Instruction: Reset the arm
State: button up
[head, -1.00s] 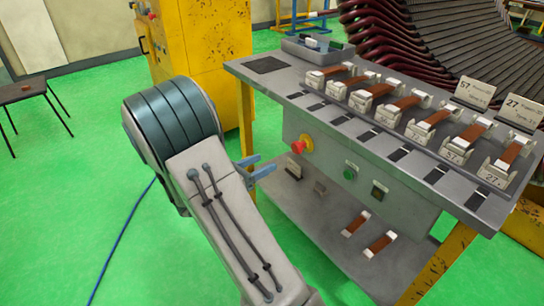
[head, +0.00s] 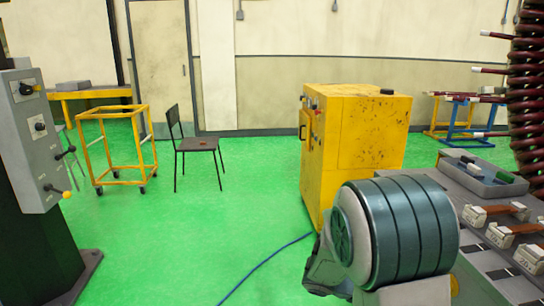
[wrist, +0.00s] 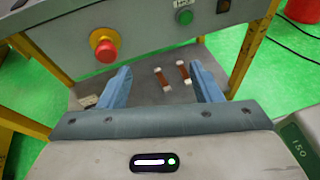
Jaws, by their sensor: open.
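My gripper (wrist: 163,86) shows in the wrist view with its two blue fingers spread wide apart and nothing between them. Beyond the fingers is the lower shelf of the workbench, where two brown coil pieces with white ends (wrist: 183,73) lie. The red emergency button (wrist: 104,47) on the bench's front panel is left of and beyond the fingers. In the head view my arm is at the lower right, beside the workbench (head: 497,270), and hides part of it; the gripper fingers are not seen there.
A yellow cabinet (head: 365,150) stands behind my arm. A black chair (head: 197,145) and a yellow wheeled frame (head: 113,150) stand further left. A grey control machine (head: 28,140) is at the left edge. A blue cable (head: 265,262) crosses the open green floor.

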jog(key=s+a+r+m+t+y+p, duration=0.2)
jog(key=s+a+r+m+y+p, duration=0.3)
jog(key=r, duration=0.4)
jog(key=s+a+r+m+t+y+p, duration=0.3)
jog(key=s+a+r+m+y+p, duration=0.3)
jog(key=a+r+m+y+p, duration=0.2)
notch_tip(320, 180, up, 2)
jog(key=a+m, duration=0.2)
jog(key=shift+a+m+y, duration=0.25)
jog(key=shift+m+y, duration=0.05)
jog(key=shift+y, duration=0.1)
